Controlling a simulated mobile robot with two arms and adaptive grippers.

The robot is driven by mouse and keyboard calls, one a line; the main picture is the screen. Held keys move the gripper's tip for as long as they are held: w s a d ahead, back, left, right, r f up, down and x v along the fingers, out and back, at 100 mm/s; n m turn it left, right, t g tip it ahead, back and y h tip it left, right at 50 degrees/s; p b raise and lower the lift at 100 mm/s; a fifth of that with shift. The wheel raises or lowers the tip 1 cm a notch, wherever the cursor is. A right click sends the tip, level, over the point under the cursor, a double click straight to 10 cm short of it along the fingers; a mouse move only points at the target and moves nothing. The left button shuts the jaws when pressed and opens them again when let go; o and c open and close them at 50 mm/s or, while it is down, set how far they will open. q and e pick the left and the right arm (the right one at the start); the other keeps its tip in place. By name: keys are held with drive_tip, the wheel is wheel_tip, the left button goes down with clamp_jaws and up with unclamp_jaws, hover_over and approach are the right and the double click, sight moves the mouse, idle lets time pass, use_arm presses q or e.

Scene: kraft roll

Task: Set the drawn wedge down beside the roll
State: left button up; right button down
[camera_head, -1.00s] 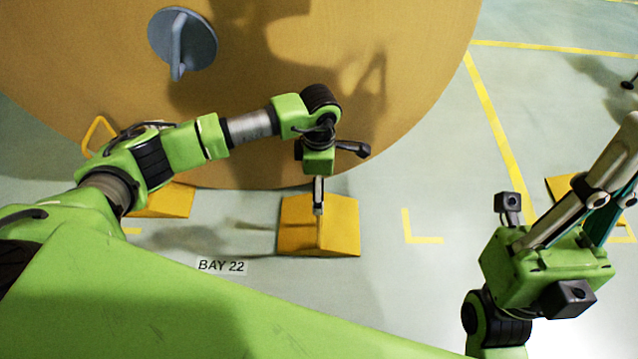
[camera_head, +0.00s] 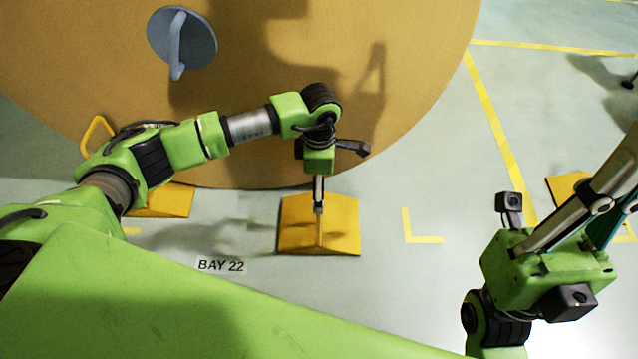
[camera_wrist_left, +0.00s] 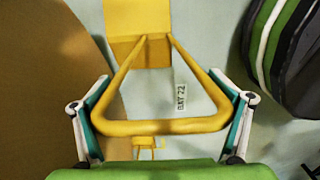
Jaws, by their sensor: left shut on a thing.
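The yellow wedge (camera_head: 335,240) is on the grey floor just in front of the large brown kraft roll (camera_head: 330,80), close to its lower edge. Whether its base touches the floor or hangs slightly above I cannot tell. My left gripper (camera_head: 318,205) is above it, shut on the wedge's yellow handle. In the left wrist view the handle bar (camera_wrist_left: 160,127) crosses between the jaws and the wedge body (camera_wrist_left: 140,22) shows at the top. My right gripper (camera_head: 590,205) is at the right, apart from the wedge; its fingertips are not clearly visible.
Another yellow wedge (camera_head: 165,200) with a raised handle lies at the roll's left underside. A yellow block (camera_head: 567,187) is partly hidden behind my right gripper. A yellow corner mark (camera_head: 420,238) and a BAY 22 label (camera_head: 221,266) are on the floor.

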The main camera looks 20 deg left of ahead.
use_arm(q)
drive_tip(key=shift+f+b, duration=0.2)
drive_tip(key=shift+b, duration=0.1)
idle(0.4)
drive_tip(key=o, duration=1.8)
drive_tip(key=shift+o, duration=0.2)
wheel_tip(320, 180, up, 12)
